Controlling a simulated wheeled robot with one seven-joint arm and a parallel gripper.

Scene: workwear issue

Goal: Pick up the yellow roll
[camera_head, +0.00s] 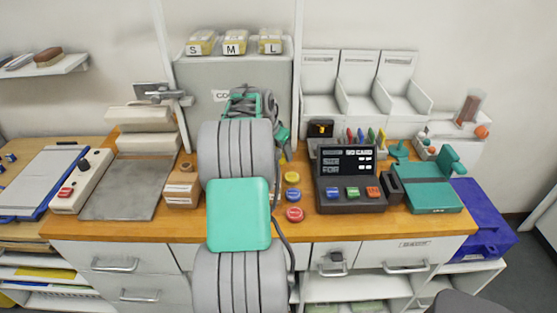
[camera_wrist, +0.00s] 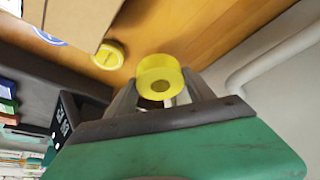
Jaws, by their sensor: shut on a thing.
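The yellow roll (camera_wrist: 160,76) is a short ring with a hole in its middle. In the wrist view it sits between the two grey fingers of my gripper (camera_wrist: 165,94), which is shut on it. In the head view my gripper (camera_head: 283,148) is behind my arm, above the back part of the wooden counter (camera_head: 335,222). Only a small bit of yellow (camera_head: 282,160) shows there below the fingers. I cannot tell whether the roll touches the counter.
A yellow disc (camera_head: 292,178), a blue disc (camera_head: 291,195) and a red disc (camera_head: 294,214) lie in a row in front of the gripper. A black keypad device (camera_head: 349,180) stands to the right, a cardboard box (camera_head: 182,188) to the left.

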